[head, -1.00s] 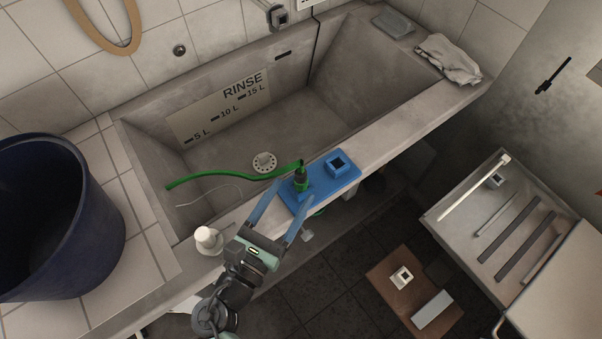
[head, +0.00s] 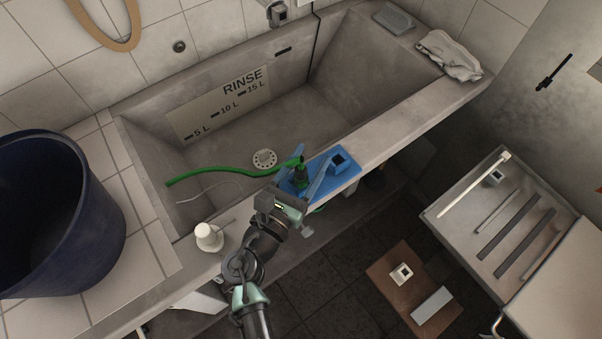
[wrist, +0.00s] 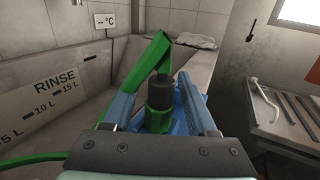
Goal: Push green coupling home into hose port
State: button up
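The green coupling (head: 302,179), with a dark collar, stands roughly upright on the blue base (head: 347,180) on the tub's front rim. A green hose (head: 230,174) runs left from its top into the tub. In the wrist view the coupling (wrist: 159,112) stands between the two blue fingers of my gripper (wrist: 160,90), under a bend of green hose (wrist: 142,66). My gripper (head: 313,166) is open, a finger on each side of the coupling with gaps visible. The hose port under the coupling is hidden, so I cannot tell how deep the coupling sits.
A square blue socket (head: 339,161) rises from the base beside my right finger. A white bottle (head: 208,237) stands on the rim at left. A dark blue bucket (head: 45,215) fills the left side. A cloth (head: 450,55) lies at the rim's far end. The tub basin is mostly clear.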

grip_shut()
